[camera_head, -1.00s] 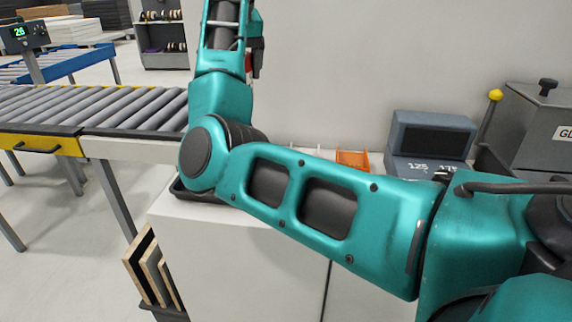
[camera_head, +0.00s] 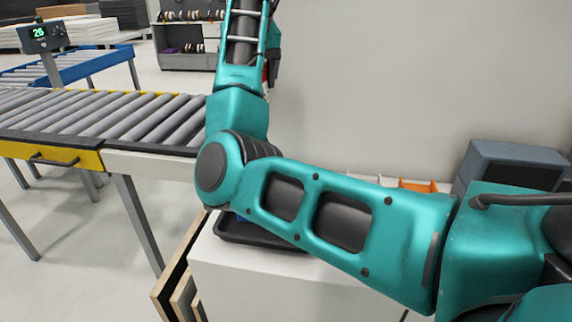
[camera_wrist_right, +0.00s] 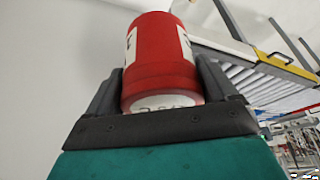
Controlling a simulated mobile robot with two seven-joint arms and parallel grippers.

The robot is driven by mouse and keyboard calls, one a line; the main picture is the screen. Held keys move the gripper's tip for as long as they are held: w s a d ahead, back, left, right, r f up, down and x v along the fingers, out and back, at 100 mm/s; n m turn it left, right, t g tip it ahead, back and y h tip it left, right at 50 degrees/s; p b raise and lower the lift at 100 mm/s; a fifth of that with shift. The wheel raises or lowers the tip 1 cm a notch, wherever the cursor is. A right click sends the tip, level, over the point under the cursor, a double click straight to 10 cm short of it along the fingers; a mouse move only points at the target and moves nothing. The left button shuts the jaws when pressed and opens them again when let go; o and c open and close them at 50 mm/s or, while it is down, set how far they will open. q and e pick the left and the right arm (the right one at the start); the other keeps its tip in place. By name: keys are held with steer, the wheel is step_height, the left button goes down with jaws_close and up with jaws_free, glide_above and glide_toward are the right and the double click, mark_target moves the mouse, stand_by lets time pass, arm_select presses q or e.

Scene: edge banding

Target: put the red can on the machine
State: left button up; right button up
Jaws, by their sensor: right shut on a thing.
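The red can (camera_wrist_right: 160,55), with white label patches, sits between the two dark fingers of my right gripper (camera_wrist_right: 160,88) in the right wrist view. The fingers are shut on its sides. In the head view my right arm crosses the picture and rises at the upper middle. Only a small bit of red (camera_head: 265,72) shows beside the raised part of that arm; most of the can is hidden there. The machine's light top (camera_head: 265,275) is partly covered by my arm. My left gripper is not in view.
A roller conveyor (camera_head: 110,118) with a yellow front panel stands at the left. A black tray (camera_head: 262,234), orange bins (camera_head: 418,186) and a dark blue-grey box (camera_head: 510,165) are on the light top. Boards (camera_head: 180,285) lean below its left end. A shelf (camera_head: 185,35) stands behind.

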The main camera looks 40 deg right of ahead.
step_height(320, 180, down, 18)
stand_by(0.6)
steer(key=shift+f, duration=0.1)
steer(key=o, duration=1.2)
steer(key=shift+v, duration=6.1)
